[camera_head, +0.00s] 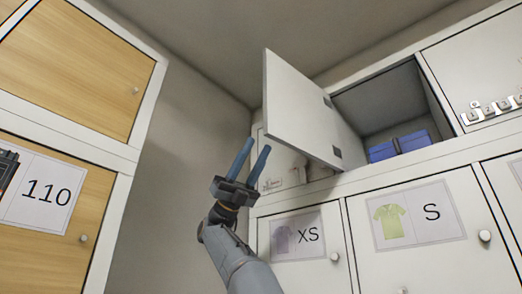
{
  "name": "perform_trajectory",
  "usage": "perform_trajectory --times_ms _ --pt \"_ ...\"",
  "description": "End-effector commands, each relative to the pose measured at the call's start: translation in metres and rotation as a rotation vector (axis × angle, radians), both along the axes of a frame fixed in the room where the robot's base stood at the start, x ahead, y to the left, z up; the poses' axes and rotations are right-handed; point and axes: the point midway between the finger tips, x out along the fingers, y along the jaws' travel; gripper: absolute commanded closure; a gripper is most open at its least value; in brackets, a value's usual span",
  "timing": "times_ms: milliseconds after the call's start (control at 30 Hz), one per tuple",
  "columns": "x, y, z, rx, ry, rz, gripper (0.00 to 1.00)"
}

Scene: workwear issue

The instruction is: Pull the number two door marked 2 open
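No door with a readable 2 is in view. One white door (300,107) in the upper row stands swung wide open, hinged at the left side of its compartment. Its plain face with two dark hinge plates shows; its other face is hidden, so I cannot tell its mark. My gripper (257,144) is in front of and left of this door's lower part, its two blue-grey fingers pointing up and apart, with nothing seen between them. Whether a finger touches the door I cannot tell.
Blue boxes (400,144) lie in the open compartment. Shut white doors marked XS (300,240) and S (420,229) are below; another shut door (475,60) with metallic lettering is upper right. Wooden doors, one labelled 110 (47,193), stand left. A bare grey wall (185,170) lies between.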

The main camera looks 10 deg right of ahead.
Motion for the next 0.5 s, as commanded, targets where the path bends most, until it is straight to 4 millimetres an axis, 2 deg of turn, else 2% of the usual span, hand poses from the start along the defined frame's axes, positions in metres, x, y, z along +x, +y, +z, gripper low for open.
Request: perform_trajectory --times_ms 233,500 --pt "0.017 0.012 -0.019 0.000 0.000 0.000 0.64" --pt "0.022 0.015 -0.027 0.000 -0.001 0.001 0.64"
